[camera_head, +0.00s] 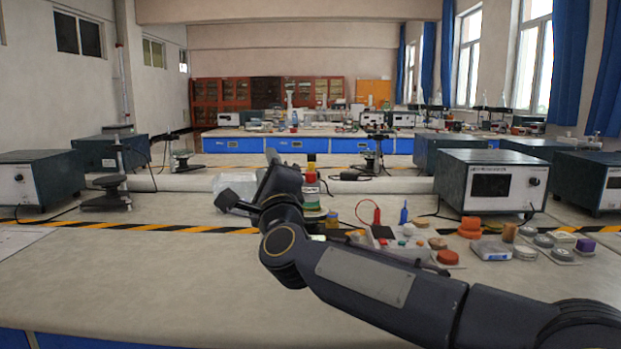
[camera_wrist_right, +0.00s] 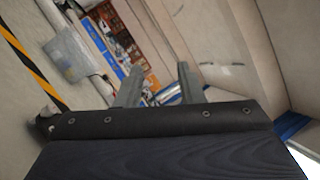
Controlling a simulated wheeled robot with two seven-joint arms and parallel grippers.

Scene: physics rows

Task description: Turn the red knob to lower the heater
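My right gripper (camera_head: 247,180) is raised over the middle of the bench; its arm comes in from the right. In the right wrist view its two fingers (camera_wrist_right: 158,85) stand apart with nothing between them. A slim red, yellow and black upright piece (camera_head: 311,178) stands just right of the gripper, partly hidden by my arm. A round red knob-like piece (camera_head: 448,257) lies right of my forearm, apart from the gripper. I cannot tell which red piece is the heater's knob, and no heater is clearly identifiable. My left gripper is not in view.
A clear box (camera_head: 232,183) sits behind the gripper; it also shows in the right wrist view (camera_wrist_right: 70,54). Several small parts and an instrument box (camera_head: 491,185) stand at the right. Yellow-black tape (camera_head: 150,227) crosses the bench.

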